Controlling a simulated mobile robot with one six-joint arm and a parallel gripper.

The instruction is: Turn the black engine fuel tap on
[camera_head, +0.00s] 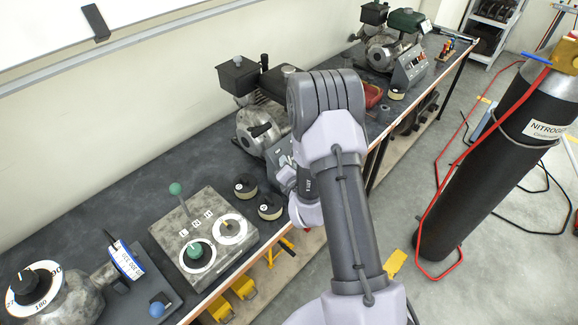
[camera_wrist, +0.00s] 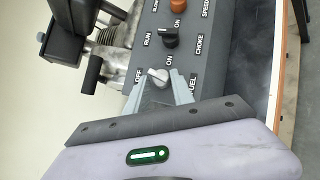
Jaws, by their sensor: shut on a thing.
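The black engine (camera_head: 258,122) stands on the bench left of my arm, and its grey control panel (camera_head: 281,152) is partly hidden by the arm. In the wrist view the panel (camera_wrist: 212,52) fills the middle. Which label the knob points to is hard to tell. My fingertips are hidden in the head view.
Beyond the tap are the black choke knob (camera_wrist: 168,37) and the orange speed knob (camera_wrist: 178,5). A second engine with a green tank (camera_head: 405,20) stands farther back. A lever box (camera_head: 203,235) and two round pots (camera_head: 270,206) are nearer. A nitrogen cylinder (camera_head: 478,165) stands right.

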